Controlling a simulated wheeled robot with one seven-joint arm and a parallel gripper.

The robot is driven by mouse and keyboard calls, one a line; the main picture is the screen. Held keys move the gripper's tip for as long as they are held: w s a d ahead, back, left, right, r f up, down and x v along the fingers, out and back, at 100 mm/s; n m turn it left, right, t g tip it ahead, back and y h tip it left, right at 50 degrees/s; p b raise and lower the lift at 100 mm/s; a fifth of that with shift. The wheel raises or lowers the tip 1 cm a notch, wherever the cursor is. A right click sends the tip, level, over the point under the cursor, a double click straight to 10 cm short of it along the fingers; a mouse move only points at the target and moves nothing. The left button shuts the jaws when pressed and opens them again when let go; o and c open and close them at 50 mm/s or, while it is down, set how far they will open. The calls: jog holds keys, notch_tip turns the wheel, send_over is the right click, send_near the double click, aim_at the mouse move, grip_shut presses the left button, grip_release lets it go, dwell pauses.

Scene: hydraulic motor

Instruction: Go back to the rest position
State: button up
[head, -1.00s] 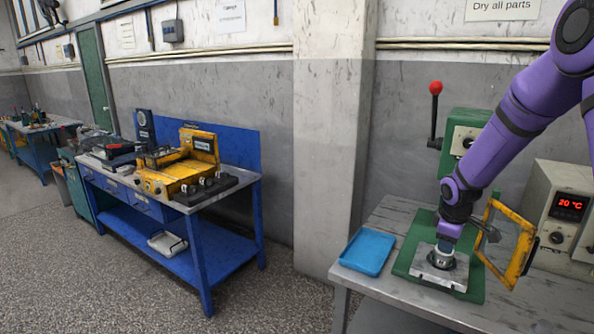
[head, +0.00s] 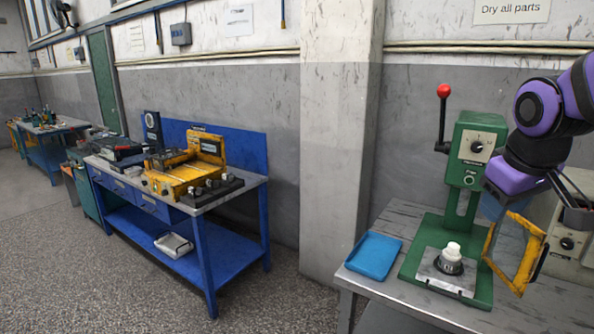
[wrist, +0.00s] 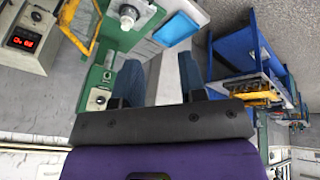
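My purple arm (head: 540,105) is folded up at the right of the head view. My gripper (wrist: 160,85) shows in the wrist view as two dark bluish fingers, spread apart with nothing between them. In the head view the gripper is raised, right of the green press (head: 473,150), near the yellow-framed door, and its fingers are only partly seen. A white-topped part (head: 453,252) stands upright on the metal plate of the press base, clear of my gripper. It also shows in the wrist view (wrist: 128,14).
A blue tray (head: 373,256) lies left of the press on the grey table (head: 402,216). A yellow-framed door (head: 516,252) stands open close below my gripper, before a beige oven-like box (head: 570,243). A blue workbench (head: 205,245) stands farther left. Floor between is clear.

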jog(key=s+a+r+m+t+y, duration=0.1)
jog(key=s+a+r+m, duration=0.1)
jog(key=s, duration=1.1)
jog(key=shift+a+m, duration=0.4)
jog(key=shift+a, duration=0.2)
